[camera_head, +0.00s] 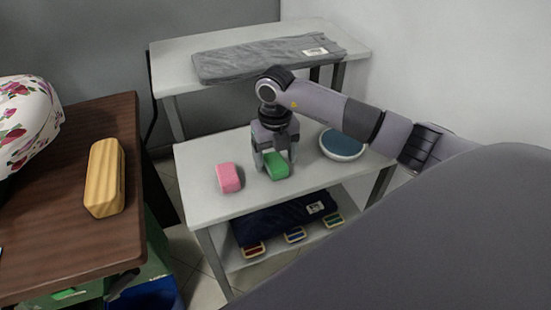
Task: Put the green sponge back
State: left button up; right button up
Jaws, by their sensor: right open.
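A green sponge (277,167) lies on the white table (208,207), right of a pink sponge (229,178). My right gripper (274,163) points straight down over the green sponge, with its fingers on either side of it. The fingers are open, and the far part of the sponge is hidden behind them. I cannot tell whether they touch it. My left gripper is not in view.
A blue round-topped dish (341,145) stands right of my gripper. A raised back shelf holds a folded grey cloth (268,58). Below the tabletop are a dark folded cloth (284,217) and several small brushes or blocks. At left, a brown table (70,205) holds a wooden block (105,178).

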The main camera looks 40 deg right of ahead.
aim_at(275, 160)
notch_tip(275, 160, up, 11)
dwell(0.3)
dwell(0.4)
